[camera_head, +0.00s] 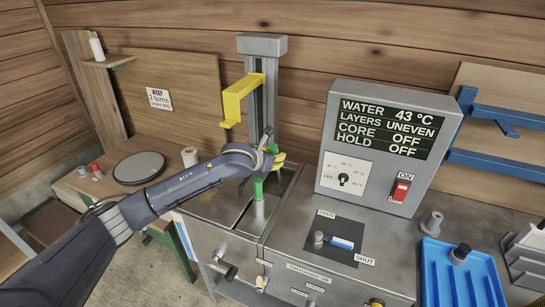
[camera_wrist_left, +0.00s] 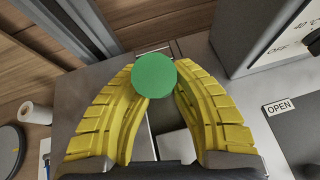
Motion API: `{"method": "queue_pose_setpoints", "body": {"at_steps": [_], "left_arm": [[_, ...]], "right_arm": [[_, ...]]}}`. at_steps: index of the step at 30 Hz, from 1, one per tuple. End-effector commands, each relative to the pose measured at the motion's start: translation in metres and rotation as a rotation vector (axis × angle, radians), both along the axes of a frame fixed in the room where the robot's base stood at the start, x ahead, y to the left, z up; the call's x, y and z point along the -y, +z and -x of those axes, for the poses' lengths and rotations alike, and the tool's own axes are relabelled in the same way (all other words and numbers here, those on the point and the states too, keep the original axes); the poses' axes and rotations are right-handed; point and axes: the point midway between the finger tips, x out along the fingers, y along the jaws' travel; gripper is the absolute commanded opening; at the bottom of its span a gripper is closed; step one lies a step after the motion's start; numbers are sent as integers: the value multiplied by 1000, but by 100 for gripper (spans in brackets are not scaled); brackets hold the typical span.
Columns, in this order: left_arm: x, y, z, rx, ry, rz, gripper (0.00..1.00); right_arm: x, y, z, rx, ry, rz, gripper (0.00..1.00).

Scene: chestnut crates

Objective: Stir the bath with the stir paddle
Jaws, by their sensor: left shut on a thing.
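The stir paddle has a green handle (camera_head: 258,188) that shows below my left gripper (camera_head: 271,165) in the head view, with a paler part under it reaching into the bath opening. My left gripper's yellow fingers are shut on the paddle. In the left wrist view the round green end of the stir paddle (camera_wrist_left: 154,76) sits between the fingertips of my left gripper (camera_wrist_left: 154,88). The bath is the steel tank (camera_head: 208,207) with a narrow open top, below the gripper. My gripper hides part of the paddle, and its lower end is hidden. My right gripper is out of view.
A control box (camera_head: 389,146) reads water 43 °C, layers uneven, core off, hold off. A yellow bracket (camera_head: 241,93) on a steel column (camera_head: 262,46) stands behind the bath. A blue-handled lever (camera_head: 340,243) and a blue tray (camera_head: 460,284) are to the right.

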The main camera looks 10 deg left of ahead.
Motion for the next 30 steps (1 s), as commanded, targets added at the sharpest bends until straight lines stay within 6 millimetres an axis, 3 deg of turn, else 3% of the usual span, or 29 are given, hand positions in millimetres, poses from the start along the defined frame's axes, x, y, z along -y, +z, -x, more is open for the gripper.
{"method": "queue_pose_setpoints", "body": {"at_steps": [3,4,10,21,30], "left_arm": [[0,-4,1,-7,0,-3,0],[0,-4,1,-7,0,-2,27],[0,-3,1,-5,-1,-2,50],[-2,2,4,-2,0,-1,50],[-17,23,39,-1,-1,-3,50]], "right_arm": [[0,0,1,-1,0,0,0],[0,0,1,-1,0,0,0],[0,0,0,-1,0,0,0],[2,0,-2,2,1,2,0],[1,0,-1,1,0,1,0]]}}
